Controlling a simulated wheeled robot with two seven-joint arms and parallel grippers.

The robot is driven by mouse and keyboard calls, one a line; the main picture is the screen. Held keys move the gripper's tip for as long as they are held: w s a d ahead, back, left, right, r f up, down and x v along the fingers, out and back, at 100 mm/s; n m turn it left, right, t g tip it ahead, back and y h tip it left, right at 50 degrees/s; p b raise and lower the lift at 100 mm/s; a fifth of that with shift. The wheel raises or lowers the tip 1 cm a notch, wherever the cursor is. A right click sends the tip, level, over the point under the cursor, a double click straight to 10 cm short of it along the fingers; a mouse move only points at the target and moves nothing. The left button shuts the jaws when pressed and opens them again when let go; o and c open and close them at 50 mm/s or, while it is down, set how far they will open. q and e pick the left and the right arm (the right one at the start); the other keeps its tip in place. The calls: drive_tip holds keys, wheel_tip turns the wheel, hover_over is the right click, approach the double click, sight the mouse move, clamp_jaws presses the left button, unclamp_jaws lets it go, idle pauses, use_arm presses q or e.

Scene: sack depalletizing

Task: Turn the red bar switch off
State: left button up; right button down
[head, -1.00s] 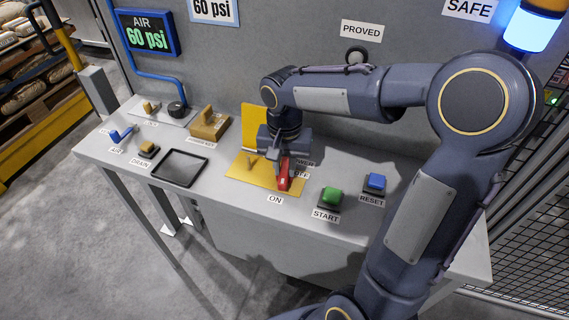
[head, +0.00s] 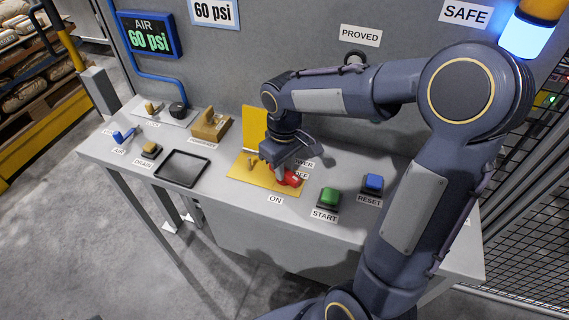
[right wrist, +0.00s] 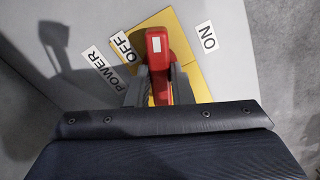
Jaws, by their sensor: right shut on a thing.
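The red bar switch (head: 292,179) sits on a yellow plate (head: 238,170) on the grey bench. In the right wrist view the red bar (right wrist: 156,44) stands between my right gripper's two fingers (right wrist: 159,84), with its far end showing beyond them. The bar's end points between the OFF label (right wrist: 124,46) and the ON label (right wrist: 208,37), nearer OFF. In the head view my right gripper (head: 284,172) is shut on the bar from above and hides part of it. My left gripper is not in view.
A green START button (head: 330,197) and a blue RESET button (head: 374,182) stand close to the right of the switch. A raised yellow cover (head: 254,129) stands behind it.

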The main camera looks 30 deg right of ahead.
drive_tip(key=n+p, duration=0.1)
drive_tip(key=n, duration=0.3)
drive_tip(key=shift+n, duration=0.3)
idle(0.4)
drive_tip(key=c, duration=1.3)
unclamp_jaws()
wheel_tip(320, 180, up, 8)
drive_tip(key=shift+f, duration=0.1)
